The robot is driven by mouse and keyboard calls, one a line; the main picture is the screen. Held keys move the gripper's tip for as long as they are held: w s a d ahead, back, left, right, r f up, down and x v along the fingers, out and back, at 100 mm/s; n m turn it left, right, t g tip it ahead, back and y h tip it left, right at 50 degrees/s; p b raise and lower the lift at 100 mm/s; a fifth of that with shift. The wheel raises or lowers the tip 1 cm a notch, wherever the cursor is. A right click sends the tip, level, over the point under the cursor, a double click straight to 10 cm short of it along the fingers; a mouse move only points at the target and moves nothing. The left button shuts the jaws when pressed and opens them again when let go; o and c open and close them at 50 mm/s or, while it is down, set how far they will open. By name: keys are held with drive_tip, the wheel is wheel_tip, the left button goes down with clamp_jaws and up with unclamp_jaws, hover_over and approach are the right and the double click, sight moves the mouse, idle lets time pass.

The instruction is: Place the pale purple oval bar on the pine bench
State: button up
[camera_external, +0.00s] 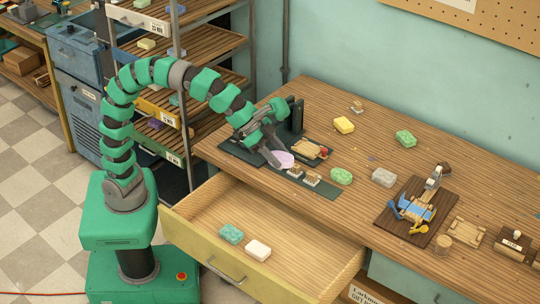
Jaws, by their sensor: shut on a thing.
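The pale purple oval bar (284,159) is at the left part of the pine bench (320,98). My gripper (274,157) reaches down over the bench from the left and is shut on the bar. Its fingers cover the bar's left side. The bar is over or beside a dark green mat. I cannot tell whether it touches the surface below.
Close by are a dark stand (294,115) and small stamp-like blocks on the mat (322,190). A green bar (341,177), a yellow bar (344,125) and a grey bar (384,177) lie to the right. An open drawer (290,235) juts out in front.

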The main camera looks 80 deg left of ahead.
drive_tip(key=w+a+r+n+y+p, duration=0.1)
drive_tip(key=w+a+n+p, duration=0.15)
drive_tip(key=w, duration=0.35)
drive_tip(key=w+a+n+t+y+p, duration=0.1)
drive_tip(key=w+a+y, duration=0.1)
drive_tip(key=w+a, duration=0.35)
drive_tip(key=w+a+r+n+y+p, duration=0.1)
drive_tip(key=w+a+n, duration=0.1)
drive_tip(key=w, duration=0.5)
drive_tip(key=w+a+f+n+y+p, duration=0.2)
drive_tip(key=w+a+f+p, duration=0.1)
drive_tip(key=w+a, duration=0.3)
drive_tip(key=w+a+f+n+y+p, duration=0.2)
drive_tip(key=w+a+n+p, duration=0.1)
drive_tip(key=w+a, duration=0.3)
drive_tip(key=shift+w+d+f, duration=0.2)
drive_tip(key=shift+d+f, duration=0.05)
drive_tip(key=shift+f, duration=0.5)
drive_tip(key=shift+w+d+f, duration=0.2)
drive_tip(key=shift+f, duration=0.6)
drive_tip(key=shift+w+d+f, duration=0.2)
drive_tip(key=shift+d+f, duration=0.05)
drive_tip(key=shift+f, duration=0.5)
wheel_tip(320, 180, down, 10)
drive_tip(key=shift+r+b, duration=0.1)
drive_tip(key=shift+b, duration=0.9)
drive_tip(key=o, duration=1.1)
